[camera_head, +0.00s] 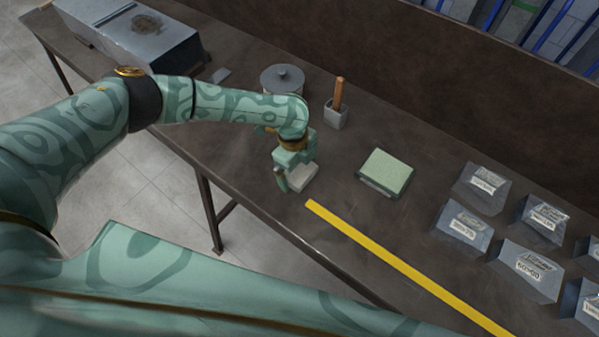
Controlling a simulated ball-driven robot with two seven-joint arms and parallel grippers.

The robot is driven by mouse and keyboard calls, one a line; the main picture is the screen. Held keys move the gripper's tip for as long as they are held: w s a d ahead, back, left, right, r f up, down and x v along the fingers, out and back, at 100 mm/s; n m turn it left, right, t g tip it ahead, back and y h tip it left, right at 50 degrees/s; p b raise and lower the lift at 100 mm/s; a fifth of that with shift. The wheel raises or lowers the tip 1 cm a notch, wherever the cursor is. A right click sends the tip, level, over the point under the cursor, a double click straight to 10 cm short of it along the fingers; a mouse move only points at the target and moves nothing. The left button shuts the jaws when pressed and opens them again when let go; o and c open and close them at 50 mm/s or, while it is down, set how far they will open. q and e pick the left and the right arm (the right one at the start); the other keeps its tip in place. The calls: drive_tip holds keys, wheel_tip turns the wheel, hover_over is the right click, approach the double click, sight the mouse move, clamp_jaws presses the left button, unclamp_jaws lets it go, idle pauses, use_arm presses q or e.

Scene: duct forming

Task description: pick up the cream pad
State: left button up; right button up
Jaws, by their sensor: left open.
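The cream pad (304,178) is a small pale block on the dark workbench, near its front edge. My left gripper (293,174) is right at the pad, pointing down, with its jaws open. One finger shows at the pad's left side; the other is mostly hidden, so I cannot tell whether either finger touches it. The gripper covers part of the pad's far left side. My right gripper is not in the view.
A pale green block (386,169) sits right of the pad. Behind stand a grey lidded pot (283,80) and a holder with a wooden handle (337,112). A yellow strip (400,262) runs along the front. Several labelled grey bins (463,228) stand at right.

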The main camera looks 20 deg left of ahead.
sight(300, 171)
use_arm(q)
drive_tip(key=c, duration=1)
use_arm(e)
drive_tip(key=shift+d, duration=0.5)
use_arm(q)
drive_tip(key=shift+r, duration=0.15)
drive_tip(key=shift+r, duration=0.25)
wheel_tip(300, 171, up, 3)
drive_tip(key=shift+f+p, duration=0.15)
drive_tip(key=shift+p, duration=0.5)
drive_tip(key=s+a+r+p, duration=0.2)
drive_tip(key=s+r, duration=0.2)
drive_tip(key=s, duration=0.2)
drive_tip(key=s+a+r+p, duration=0.2)
drive_tip(key=s+r+p, duration=0.1)
drive_tip(key=s+r, duration=0.2)
drive_tip(key=shift+s+a+r, duration=0.3)
drive_tip(key=shift+s+a, duration=0.05)
drive_tip(key=shift+s, duration=0.75)
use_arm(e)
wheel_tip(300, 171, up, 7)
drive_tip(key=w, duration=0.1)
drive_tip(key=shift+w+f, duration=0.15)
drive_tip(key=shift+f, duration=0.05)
